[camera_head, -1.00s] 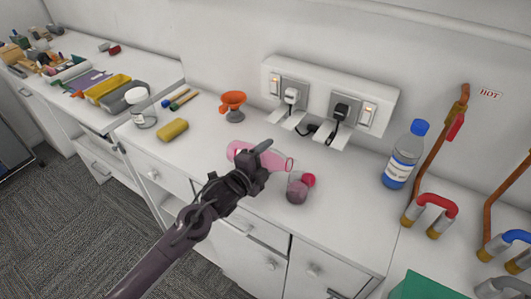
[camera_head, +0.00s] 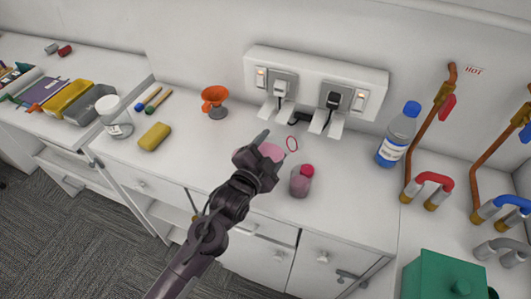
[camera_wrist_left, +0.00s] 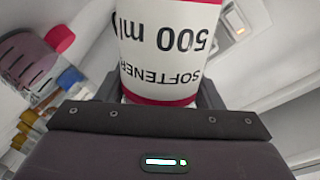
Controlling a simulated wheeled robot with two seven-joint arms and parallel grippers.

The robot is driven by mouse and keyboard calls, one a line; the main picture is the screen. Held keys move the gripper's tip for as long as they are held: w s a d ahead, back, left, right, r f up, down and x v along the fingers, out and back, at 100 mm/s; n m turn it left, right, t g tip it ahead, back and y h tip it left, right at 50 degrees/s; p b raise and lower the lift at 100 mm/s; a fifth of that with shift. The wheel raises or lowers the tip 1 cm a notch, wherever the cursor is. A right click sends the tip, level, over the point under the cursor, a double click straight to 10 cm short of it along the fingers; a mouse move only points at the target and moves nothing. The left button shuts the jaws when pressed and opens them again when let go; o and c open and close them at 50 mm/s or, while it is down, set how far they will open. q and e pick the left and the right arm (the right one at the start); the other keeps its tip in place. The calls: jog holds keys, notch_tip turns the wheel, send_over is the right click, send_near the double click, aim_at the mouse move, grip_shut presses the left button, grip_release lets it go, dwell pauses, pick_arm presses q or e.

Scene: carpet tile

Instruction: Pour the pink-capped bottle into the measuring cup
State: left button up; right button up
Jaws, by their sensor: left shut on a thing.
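My left gripper (camera_head: 270,150) is shut on the pink bottle (camera_head: 271,152), partly hidden behind the fingers. In the left wrist view the bottle (camera_wrist_left: 168,45) has a white "SOFTENER 500 ml" label between magenta bands. Its mouth shows as a red ring (camera_head: 292,143) to the right, with no cap on it, and the bottle is tilted. A small clear cup with purple-pink contents (camera_head: 300,184), apparently the measuring cup, stands on the counter just right of and below the gripper. A pink cap (camera_head: 307,169) shows at its top edge; whether it touches the cup, I cannot tell. My right gripper is out of view.
A blue-capped bottle (camera_head: 398,134) and pipes with taps (camera_head: 433,190) stand to the right. Sockets with plugs (camera_head: 315,88) are behind. An orange funnel (camera_head: 214,101), yellow sponge (camera_head: 154,136) and lidded jar (camera_head: 115,117) are left. The counter around the cup is clear.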

pick_arm(q)
jog(key=shift+s+d+r+n+b, duration=0.1)
jog(key=shift+d+r+n+b, duration=0.2)
jog(key=shift+n, duration=0.5)
jog(key=n, duration=0.1)
jog(key=r+n, duration=0.1)
jog(key=shift+d+r+n+h, duration=0.15)
jog(key=shift+r+n+h, duration=0.1)
jog(key=shift+n+h, duration=0.15)
jog(key=shift+n+t+p, duration=0.3)
jog(key=shift+n, duration=0.9)
jog(key=shift+f+n+h, duration=0.2)
jog(key=shift+n+h, duration=0.1)
jog(key=shift+n, duration=0.6)
jog(key=shift+d+n, duration=0.1)
jog(key=shift+n, duration=0.2)
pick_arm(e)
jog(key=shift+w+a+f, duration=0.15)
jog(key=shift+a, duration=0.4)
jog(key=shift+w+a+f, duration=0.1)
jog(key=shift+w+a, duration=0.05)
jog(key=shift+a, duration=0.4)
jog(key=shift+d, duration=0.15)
